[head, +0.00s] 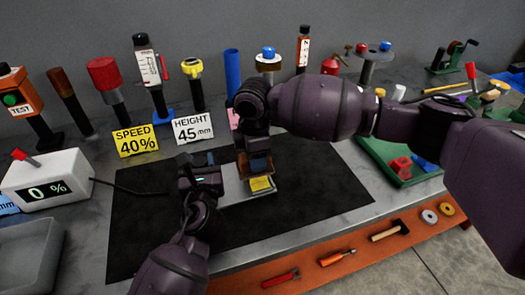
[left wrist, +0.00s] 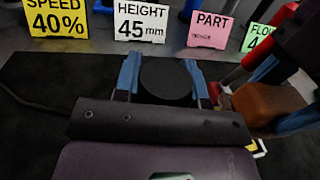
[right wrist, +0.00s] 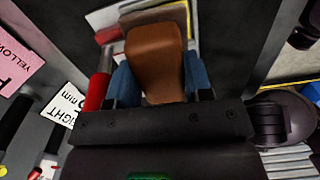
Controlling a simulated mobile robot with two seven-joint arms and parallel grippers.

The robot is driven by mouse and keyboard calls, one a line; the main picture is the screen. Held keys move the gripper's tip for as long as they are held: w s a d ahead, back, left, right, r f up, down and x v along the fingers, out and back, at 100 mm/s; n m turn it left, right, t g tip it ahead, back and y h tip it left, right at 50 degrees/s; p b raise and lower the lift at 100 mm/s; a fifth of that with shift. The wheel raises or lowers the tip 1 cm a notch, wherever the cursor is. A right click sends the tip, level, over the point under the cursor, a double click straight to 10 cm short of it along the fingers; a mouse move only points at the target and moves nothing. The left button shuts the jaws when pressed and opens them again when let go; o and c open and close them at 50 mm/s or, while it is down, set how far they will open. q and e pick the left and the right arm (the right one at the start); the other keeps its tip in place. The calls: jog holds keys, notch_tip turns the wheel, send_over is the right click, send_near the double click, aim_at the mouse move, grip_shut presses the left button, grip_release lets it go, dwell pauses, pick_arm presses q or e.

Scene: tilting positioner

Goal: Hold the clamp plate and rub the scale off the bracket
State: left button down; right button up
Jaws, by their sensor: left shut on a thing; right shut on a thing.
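My left gripper (head: 212,163) is shut on a dark round piece (left wrist: 166,82), seen between its blue fingers in the left wrist view. I cannot tell whether this piece is part of the clamp plate. My right gripper (head: 258,162) is shut on a brown block (right wrist: 156,60), which also shows in the left wrist view (left wrist: 268,104). The block is held just over a yellow piece (head: 261,184), apparently the bracket, on a pale plate (head: 236,190). Whether block and bracket touch cannot be told. A red handle (right wrist: 97,88) is beside the block. Scale on the bracket cannot be made out.
The work stands on a black mat (head: 325,195). Signs reading SPEED 40% (head: 136,139) and HEIGHT 45 mm (head: 193,128) stand behind, with several upright tools. A display box (head: 45,180) is at left, a green tray (head: 400,172) at right. The mat's front is clear.

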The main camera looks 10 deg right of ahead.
jog(key=shift+s+a+f, duration=0.1)
jog(key=shift+s+a, duration=0.1)
jog(key=shift+a, duration=0.55)
jog(key=shift+w+d, duration=0.2)
jog(key=shift+d, duration=0.7)
jog(key=shift+w+d, duration=0.15)
jog(key=shift+d, duration=0.75)
jog(key=shift+d+r, duration=0.15)
jog(key=shift+r, duration=3.85)
jog(key=shift+f, duration=0.15)
